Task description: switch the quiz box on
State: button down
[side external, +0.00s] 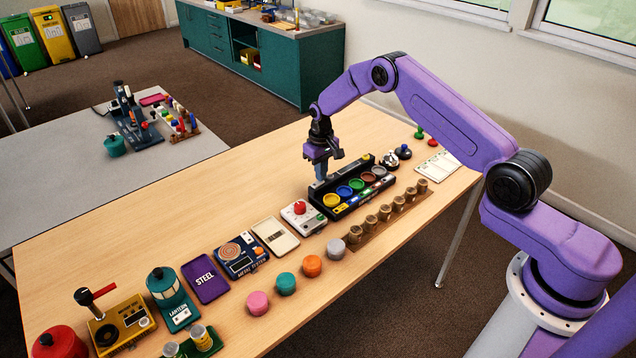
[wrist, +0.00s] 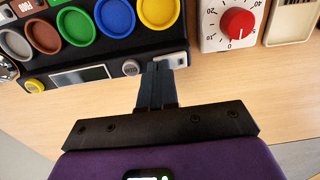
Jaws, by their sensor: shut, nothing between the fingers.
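The quiz box (side external: 352,206) is a long black box on the wooden table with a row of round coloured pads. In the wrist view the quiz box (wrist: 108,60) shows its pads, a dark display (wrist: 80,76), a small grey knob (wrist: 131,68), a small yellow button (wrist: 34,86) and a pale switch-like piece (wrist: 174,60) at one end. My gripper (side external: 321,179) points down at the box's left end. In the wrist view my gripper's (wrist: 160,66) fingertips are together and empty, right beside the pale piece. I cannot tell whether they touch it or how it is set.
A white timer with a red dial (side external: 299,213) stands close to the box's left end. A cream tray (side external: 275,236) lies beyond it. A wooden rack of several brown cylinders (side external: 386,215) runs along the box's near side. Coloured round pieces (side external: 312,266) stand further left.

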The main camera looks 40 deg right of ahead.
jog(key=shift+f, duration=0.35)
jog(key=shift+r, duration=3.55)
jog(key=s+a+r+n, duration=0.3)
jog(key=s+a+r, duration=0.45)
jog(key=s, duration=0.25)
jog(key=s+a+r+n, duration=0.3)
jog(key=s+a+r, duration=0.4)
jog(key=s+a, duration=0.15)
jog(key=s+d+r+n, duration=0.1)
jog(key=s+d+n, duration=0.2)
jog(key=s, duration=1.1)
jog(key=s+d+r+n, duration=0.2)
jog(key=s+d+n, duration=0.1)
jog(key=s, duration=1)
jog(key=shift+s+d+n, duration=0.3)
jog(key=shift+s+d, duration=0.1)
jog(key=shift+d, duration=0.4)
